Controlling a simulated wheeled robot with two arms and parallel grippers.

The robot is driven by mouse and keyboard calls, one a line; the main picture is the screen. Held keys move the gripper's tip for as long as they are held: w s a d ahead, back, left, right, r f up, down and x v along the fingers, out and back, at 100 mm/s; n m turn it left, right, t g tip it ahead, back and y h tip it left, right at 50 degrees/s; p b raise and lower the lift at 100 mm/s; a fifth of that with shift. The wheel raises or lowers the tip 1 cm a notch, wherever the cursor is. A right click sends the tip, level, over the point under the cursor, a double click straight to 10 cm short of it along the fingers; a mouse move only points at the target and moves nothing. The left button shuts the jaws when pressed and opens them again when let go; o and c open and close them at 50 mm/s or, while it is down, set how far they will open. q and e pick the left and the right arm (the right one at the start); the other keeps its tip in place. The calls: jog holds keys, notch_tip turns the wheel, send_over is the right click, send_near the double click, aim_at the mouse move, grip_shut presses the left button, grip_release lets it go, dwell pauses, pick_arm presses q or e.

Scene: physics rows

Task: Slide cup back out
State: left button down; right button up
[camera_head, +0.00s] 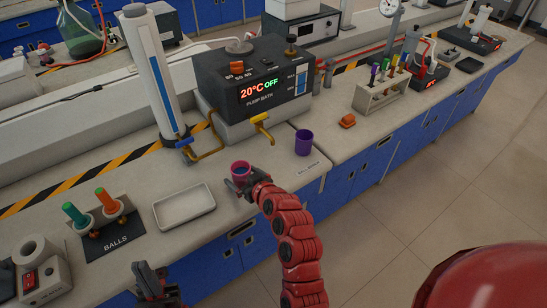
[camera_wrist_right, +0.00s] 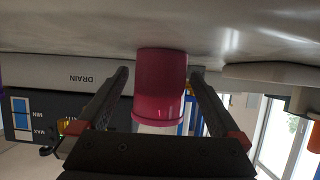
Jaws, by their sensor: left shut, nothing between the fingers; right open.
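A magenta cup (camera_head: 240,170) stands upright on the bench, to the right of the white tray. The cup also shows in the right wrist view (camera_wrist_right: 160,85), which is upside down. My right gripper (camera_head: 235,185) is at the cup's near side. In the right wrist view its fingers (camera_wrist_right: 159,95) are open, one on each side of the cup, with a gap visible at least on the left. A darker purple cup (camera_head: 304,142) stands further right on the bench. My left gripper (camera_head: 152,282) is shut and empty, in front of the bench edge at the bottom.
A white tray (camera_head: 184,206) lies left of the magenta cup, with a black balls holder (camera_head: 106,230) beyond it. The pump bath (camera_head: 252,82) with a yellow-handled tap (camera_head: 262,119) stands behind. A tall white cylinder (camera_head: 153,75) stands left of it. An orange object (camera_head: 347,121) lies to the right.

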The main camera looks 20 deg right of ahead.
jog(key=shift+v, duration=4.35)
